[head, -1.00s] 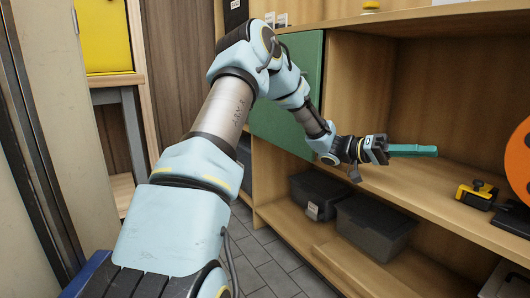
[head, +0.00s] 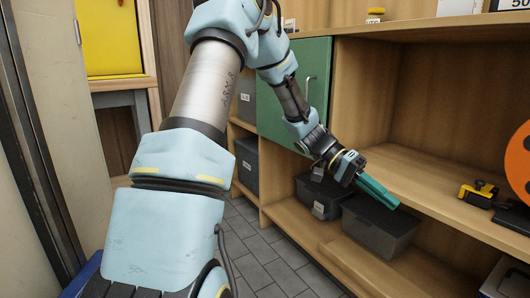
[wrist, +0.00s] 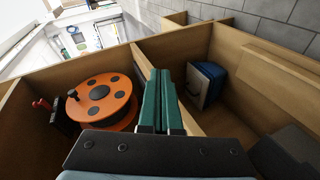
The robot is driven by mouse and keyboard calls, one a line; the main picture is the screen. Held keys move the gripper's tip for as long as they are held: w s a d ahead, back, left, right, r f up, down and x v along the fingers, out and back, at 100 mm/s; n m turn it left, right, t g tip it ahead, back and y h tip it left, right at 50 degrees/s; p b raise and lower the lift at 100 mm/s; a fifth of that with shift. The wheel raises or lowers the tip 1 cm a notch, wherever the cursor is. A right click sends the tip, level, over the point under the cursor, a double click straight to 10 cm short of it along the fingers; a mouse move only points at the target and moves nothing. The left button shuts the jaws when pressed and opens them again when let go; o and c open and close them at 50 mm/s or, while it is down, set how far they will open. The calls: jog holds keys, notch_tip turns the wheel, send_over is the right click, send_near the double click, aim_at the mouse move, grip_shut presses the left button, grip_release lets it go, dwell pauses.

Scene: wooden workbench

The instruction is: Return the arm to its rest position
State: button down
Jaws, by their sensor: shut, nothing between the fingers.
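My gripper (head: 378,192) is at the end of my light-blue arm, in front of the open shelf unit in the head view. Its teal fingers are shut with nothing between them and point down to the right, over the lower shelf's dark box. In the wrist view, my gripper (wrist: 160,75) shows as two green fingers side by side. The arm is bent, reaching forward and right from the lower left of the head view.
A wooden shelf (head: 425,180) is right beside the gripper. Dark lidded boxes (head: 375,228) sit below it. A yellow-and-black item (head: 479,192) and an orange reel (head: 518,160) are on the shelf to the right. A green cabinet door (head: 290,90) is behind the arm.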

jog(key=a+n+t+y+p, duration=0.4)
jog(key=a+n+t+y, duration=0.6)
jog(key=a, duration=2.3)
notch_tip(320, 180, up, 37)
jog(key=n+t+p, duration=0.1)
jog(key=p, duration=3.6)
jog(key=shift+w+d+f+h+p, duration=0.2)
jog(key=shift+w+h+p, duration=0.1)
jog(key=shift+h, duration=0.1)
